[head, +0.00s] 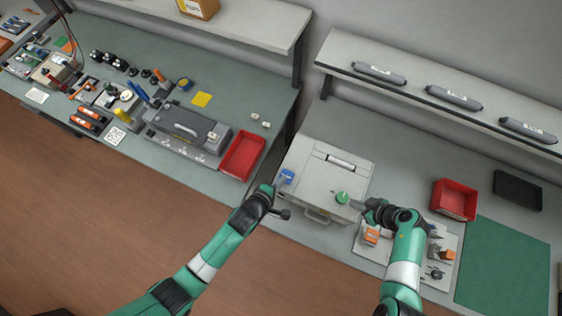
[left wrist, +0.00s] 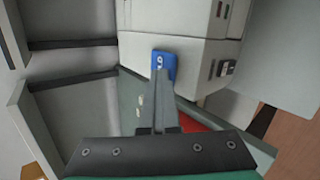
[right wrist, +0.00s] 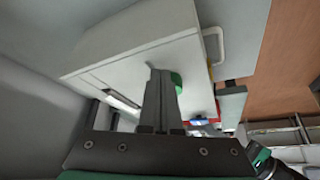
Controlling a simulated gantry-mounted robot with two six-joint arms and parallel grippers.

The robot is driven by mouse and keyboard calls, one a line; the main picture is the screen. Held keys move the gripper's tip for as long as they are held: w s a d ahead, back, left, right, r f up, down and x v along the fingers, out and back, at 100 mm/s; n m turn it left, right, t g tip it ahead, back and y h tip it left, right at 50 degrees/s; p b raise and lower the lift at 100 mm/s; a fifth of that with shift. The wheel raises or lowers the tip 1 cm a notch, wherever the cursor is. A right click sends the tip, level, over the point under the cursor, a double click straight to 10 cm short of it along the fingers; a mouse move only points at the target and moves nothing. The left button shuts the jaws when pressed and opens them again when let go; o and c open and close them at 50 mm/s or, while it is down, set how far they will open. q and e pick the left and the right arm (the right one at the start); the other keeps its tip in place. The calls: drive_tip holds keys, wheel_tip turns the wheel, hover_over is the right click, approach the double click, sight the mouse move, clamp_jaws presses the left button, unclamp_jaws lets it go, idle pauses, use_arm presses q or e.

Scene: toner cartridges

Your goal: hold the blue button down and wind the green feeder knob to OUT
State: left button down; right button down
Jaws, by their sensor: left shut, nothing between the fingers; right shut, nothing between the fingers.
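The light grey printer-like machine (head: 318,165) stands on the bench in the head view. The blue button (head: 287,176) is at its left side; it also shows in the left wrist view (left wrist: 163,62). My left gripper (head: 277,187) is shut, its tips at the button's edge; whether they press it I cannot tell. The green knob (head: 342,198) is on the machine's front right part, partly hidden behind my fingers in the right wrist view (right wrist: 177,84). My right gripper (head: 357,204) is shut and empty, its tips beside the knob; contact is unclear. No OUT mark is readable.
Red trays (head: 242,155) stand left of the machine and to its right (head: 455,198). A pale board (head: 372,252) with small orange-and-grey parts lies near my right arm. A shelf (head: 420,95) with grey cartridges runs behind. The green mat (head: 505,265) is clear.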

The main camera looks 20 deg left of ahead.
drive_tip(key=shift+a, duration=0.3)
idle(0.4)
drive_tip(key=shift+s, duration=0.15)
drive_tip(key=shift+s+a, duration=0.25)
drive_tip(key=shift+s, duration=0.25)
drive_tip(key=shift+s+a, duration=0.15)
drive_tip(key=shift+s, duration=0.05)
drive_tip(key=shift+s+a, duration=0.25)
idle(0.4)
drive_tip(key=shift+s+d, duration=0.25)
drive_tip(key=shift+s, duration=0.05)
drive_tip(key=shift+r, duration=3)
